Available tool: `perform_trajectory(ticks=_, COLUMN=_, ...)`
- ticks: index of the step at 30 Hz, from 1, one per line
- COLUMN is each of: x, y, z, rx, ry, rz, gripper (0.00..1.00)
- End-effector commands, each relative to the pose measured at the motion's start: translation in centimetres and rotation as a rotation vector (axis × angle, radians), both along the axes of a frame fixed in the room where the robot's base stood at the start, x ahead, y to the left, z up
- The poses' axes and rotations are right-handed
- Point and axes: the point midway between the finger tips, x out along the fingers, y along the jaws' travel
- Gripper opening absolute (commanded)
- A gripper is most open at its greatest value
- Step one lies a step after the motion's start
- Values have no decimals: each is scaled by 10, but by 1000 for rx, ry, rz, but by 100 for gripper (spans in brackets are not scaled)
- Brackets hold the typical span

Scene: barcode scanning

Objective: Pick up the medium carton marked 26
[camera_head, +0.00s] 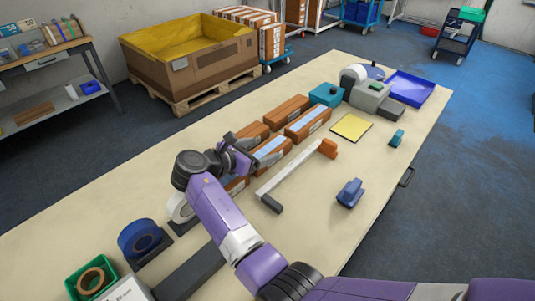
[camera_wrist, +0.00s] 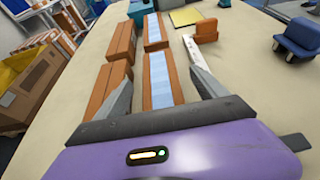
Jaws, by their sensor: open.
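Several brown cartons stand in two rows on the table, some with pale blue tape on top; I cannot read a 26 on any. In the head view they include a back carton (camera_head: 287,111), a right carton (camera_head: 308,124), a middle carton (camera_head: 272,151) and a left carton (camera_head: 251,134). My gripper (camera_head: 240,158) is over the near end of the rows, partly hiding a carton. In the wrist view my open gripper (camera_wrist: 163,84) has its fingers on either side of a taped carton (camera_wrist: 160,72); I cannot tell whether they touch it. Another taped carton (camera_wrist: 153,29) lies beyond.
Untaped cartons (camera_wrist: 107,87) lie close on the left.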

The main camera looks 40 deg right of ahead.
Motion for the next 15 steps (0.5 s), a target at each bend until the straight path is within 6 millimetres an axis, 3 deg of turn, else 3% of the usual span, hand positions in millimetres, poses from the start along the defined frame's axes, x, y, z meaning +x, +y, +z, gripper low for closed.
perform_trajectory(ticks=7, x=3, y=-31, z=-15, rx=0, ry=1, rz=-3, gripper=82)
perform_trajectory(ticks=15, x=3, y=-37, z=-18, rx=0, ry=0, rz=-1, gripper=82)
